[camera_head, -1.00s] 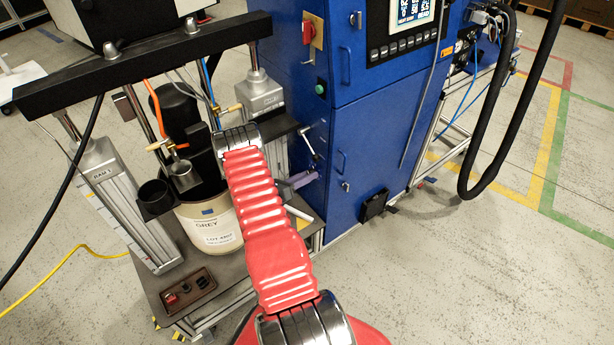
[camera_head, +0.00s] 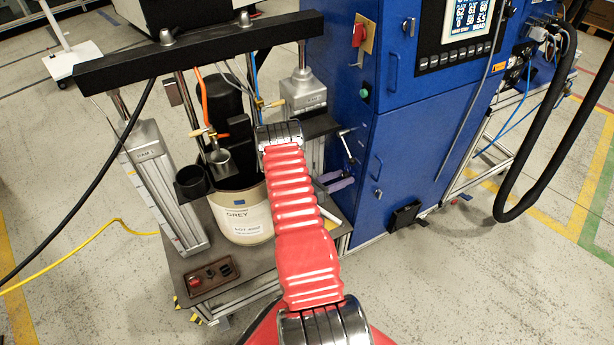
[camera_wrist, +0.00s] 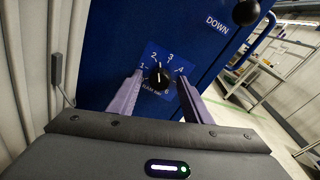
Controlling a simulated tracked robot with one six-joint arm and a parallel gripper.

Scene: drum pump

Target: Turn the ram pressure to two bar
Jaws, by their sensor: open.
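The ram pressure knob (camera_wrist: 159,76) is a black dial on a blue plate with white numbers, on a dark blue panel in the wrist view. A small pale mark on it faces roughly up, toward the 2 and 3; I cannot tell the exact setting. My gripper (camera_wrist: 160,80) is open, its two purple fingers on either side of the knob. Contact cannot be made out. In the head view, part of my gripper (camera_head: 342,184) shows low beside the blue cabinet (camera_head: 415,150), past my red arm; the knob is hidden there.
A black ball-ended lever (camera_wrist: 246,12) sits by the word DOWN, up and right of the knob. Black hoses (camera_head: 535,150) hang at right; open floor lies in front.

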